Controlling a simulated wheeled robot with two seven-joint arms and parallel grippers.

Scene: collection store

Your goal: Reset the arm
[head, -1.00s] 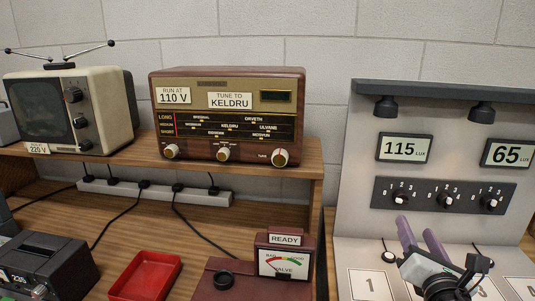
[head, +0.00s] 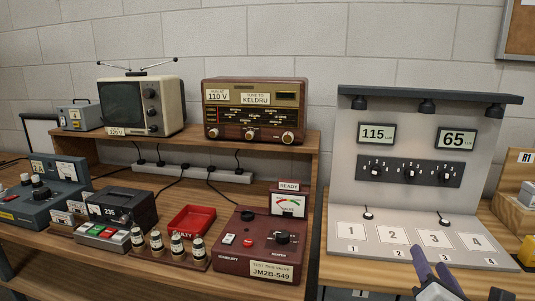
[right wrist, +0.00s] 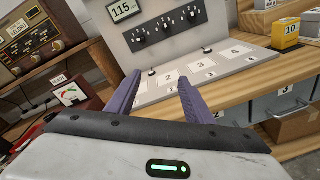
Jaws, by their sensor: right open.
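My right gripper (head: 434,272) is at the bottom right of the head view, in front of the grey lamp panel (head: 350,187). Its two purple fingers are apart with nothing between them. In the right wrist view my right gripper (right wrist: 158,98) is open and empty, and points towards the numbered pads of the panel. My left gripper is in neither view.
A maroon valve tester (head: 230,262), a red tray (head: 191,221) and several valves stand on the left bench. A wooden radio (head: 255,108) and a television (head: 142,104) sit on the shelf (head: 190,144). A yellow box (right wrist: 285,35) stands right of the panel.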

